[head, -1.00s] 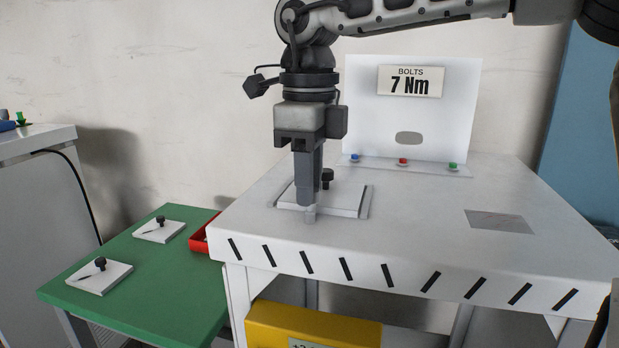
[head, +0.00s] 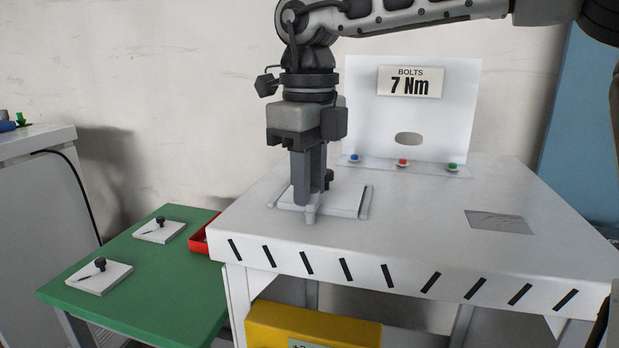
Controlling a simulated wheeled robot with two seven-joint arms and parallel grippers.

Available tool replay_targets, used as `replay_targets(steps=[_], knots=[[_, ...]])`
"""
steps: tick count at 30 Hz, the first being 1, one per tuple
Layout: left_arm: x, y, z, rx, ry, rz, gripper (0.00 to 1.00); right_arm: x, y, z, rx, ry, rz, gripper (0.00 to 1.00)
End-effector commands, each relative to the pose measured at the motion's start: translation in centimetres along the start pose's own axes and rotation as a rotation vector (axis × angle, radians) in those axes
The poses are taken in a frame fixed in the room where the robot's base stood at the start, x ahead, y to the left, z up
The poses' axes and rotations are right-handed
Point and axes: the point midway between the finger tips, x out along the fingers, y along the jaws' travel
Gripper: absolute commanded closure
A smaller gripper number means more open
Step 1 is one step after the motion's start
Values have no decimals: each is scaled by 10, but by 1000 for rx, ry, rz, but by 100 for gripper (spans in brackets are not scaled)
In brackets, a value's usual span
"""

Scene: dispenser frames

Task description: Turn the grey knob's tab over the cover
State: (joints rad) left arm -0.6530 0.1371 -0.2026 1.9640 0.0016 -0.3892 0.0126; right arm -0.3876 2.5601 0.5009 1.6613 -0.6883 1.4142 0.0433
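The white cover (head: 345,200) lies flat in a recess near the left front of the white table, with a black handle (head: 329,178) standing on it. The grey knob (head: 310,214) is at the cover's front edge, just under my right fingertips. My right gripper (head: 307,204) points straight down, its fingers close together and shut on the knob's upper part. The fingers hide most of the knob and part of the cover, so I cannot tell which way the tab points. My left gripper is not in view.
A white panel (head: 440,120) with a "7 Nm" sign (head: 410,82) stands behind. Small blue, red and green pieces line its foot. A green table (head: 150,280) with two covers and a red bin (head: 200,241) stands at the left.

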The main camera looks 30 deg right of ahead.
Motion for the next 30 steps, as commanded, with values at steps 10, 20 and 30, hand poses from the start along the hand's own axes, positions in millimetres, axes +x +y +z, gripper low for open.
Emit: replay_targets(steps=[10, 20, 30], knots=[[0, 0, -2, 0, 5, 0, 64, -1, 0, 0, 0, -2, -1, 54], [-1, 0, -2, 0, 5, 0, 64, -16, 0, 1, 1, -5, -1, 54], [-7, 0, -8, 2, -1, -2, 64, -97, 0, 1, 1, -7, 1, 54]])
